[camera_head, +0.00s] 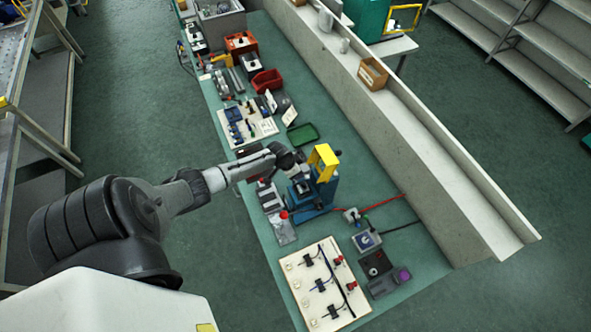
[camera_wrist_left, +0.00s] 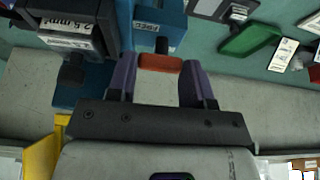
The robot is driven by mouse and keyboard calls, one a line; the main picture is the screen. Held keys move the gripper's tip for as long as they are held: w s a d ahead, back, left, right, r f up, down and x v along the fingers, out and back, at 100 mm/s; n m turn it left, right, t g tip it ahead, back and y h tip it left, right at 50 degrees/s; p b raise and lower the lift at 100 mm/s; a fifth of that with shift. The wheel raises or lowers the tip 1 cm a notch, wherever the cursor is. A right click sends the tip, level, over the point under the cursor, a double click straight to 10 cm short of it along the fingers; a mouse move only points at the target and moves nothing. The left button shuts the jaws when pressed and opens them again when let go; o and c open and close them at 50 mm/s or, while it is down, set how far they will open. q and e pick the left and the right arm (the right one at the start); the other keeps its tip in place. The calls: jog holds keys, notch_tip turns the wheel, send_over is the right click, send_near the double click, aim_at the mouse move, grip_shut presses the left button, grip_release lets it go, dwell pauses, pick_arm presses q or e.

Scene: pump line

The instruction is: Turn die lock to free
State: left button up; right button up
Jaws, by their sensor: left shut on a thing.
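A blue press (camera_head: 326,187) with a yellow top (camera_head: 323,157) stands on the green bench in the head view. My left gripper (camera_head: 296,163) is at its upper left side, its fingers mostly hidden there. In the left wrist view the purple fingers of my left gripper (camera_wrist_left: 160,80) are shut on an orange-red lever (camera_wrist_left: 160,63), which lies crosswise between their tips. Just beyond the lever is a blue block (camera_wrist_left: 160,22) with a small upside-down label, seemingly "FREE" (camera_wrist_left: 147,27). I cannot tell the lock's exact angle. My right gripper is not in view.
A dark block with a white size label (camera_wrist_left: 70,42) stands left of the lever in the wrist view. A green tray (camera_head: 302,135) lies behind the press. A white board with cables (camera_head: 322,285) lies in front. A long grey ledge (camera_head: 425,150) bounds the bench's right side.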

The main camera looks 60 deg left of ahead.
pick_arm(q)
jog(key=o, duration=0.9)
